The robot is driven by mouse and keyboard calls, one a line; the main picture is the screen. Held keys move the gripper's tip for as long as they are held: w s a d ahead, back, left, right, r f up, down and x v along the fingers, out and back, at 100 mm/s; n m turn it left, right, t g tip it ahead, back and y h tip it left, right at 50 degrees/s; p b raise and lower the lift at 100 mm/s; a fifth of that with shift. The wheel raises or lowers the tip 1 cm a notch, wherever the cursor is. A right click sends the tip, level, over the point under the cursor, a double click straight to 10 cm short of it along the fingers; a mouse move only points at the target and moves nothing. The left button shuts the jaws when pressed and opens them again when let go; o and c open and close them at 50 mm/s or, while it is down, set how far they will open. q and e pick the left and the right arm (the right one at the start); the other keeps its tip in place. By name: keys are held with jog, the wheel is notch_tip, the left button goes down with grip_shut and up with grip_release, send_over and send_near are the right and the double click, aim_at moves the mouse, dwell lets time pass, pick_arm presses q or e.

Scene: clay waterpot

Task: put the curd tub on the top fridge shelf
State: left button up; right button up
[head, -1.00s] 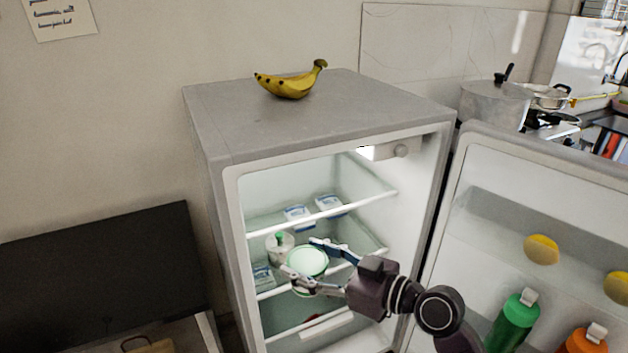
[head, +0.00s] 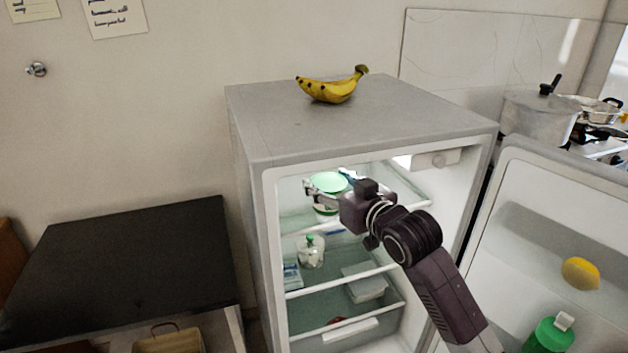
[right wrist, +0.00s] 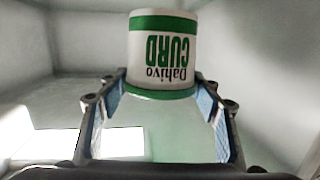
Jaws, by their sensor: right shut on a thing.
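The curd tub (head: 328,181), white with green bands and a pale green lid, is inside the open fridge (head: 248,165), above the top shelf (head: 412,208). My right gripper (head: 331,188) is shut on it, with a finger on each side. In the right wrist view the tub (right wrist: 162,50) sits between the fingers, its label upside down in the picture. The gripper and forearm hide much of the top shelf, and I cannot tell whether the tub touches it. My left gripper is not in view.
A jar (head: 310,252) and a clear container (head: 363,283) are on lower levels. The fridge door (head: 520,230) stands open at the right, with a lemon (head: 580,273) and a green bottle (head: 550,338). Bananas (head: 333,88) lie on the fridge top.

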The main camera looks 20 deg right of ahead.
jog(key=w+d+r+p+x, duration=0.1)
jog(key=d+r+x, duration=0.1)
jog(key=x, duration=0.9)
jog(key=f, duration=0.2)
jog(key=f+p, duration=0.1)
jog(key=f, duration=0.3)
jog(key=shift+a+f+p, duration=0.25)
jog(key=shift+p, duration=0.05)
jog(key=shift+w+f, duration=0.2)
jog(key=shift+f, duration=0.1)
jog(key=o, duration=1.5)
jog(key=shift+s+f, duration=0.1)
jog(key=shift+s, duration=0.1)
jog(key=v, duration=1.1)
jog(key=shift+s+d+b, duration=0.1)
jog(key=shift+s+b, duration=0.3)
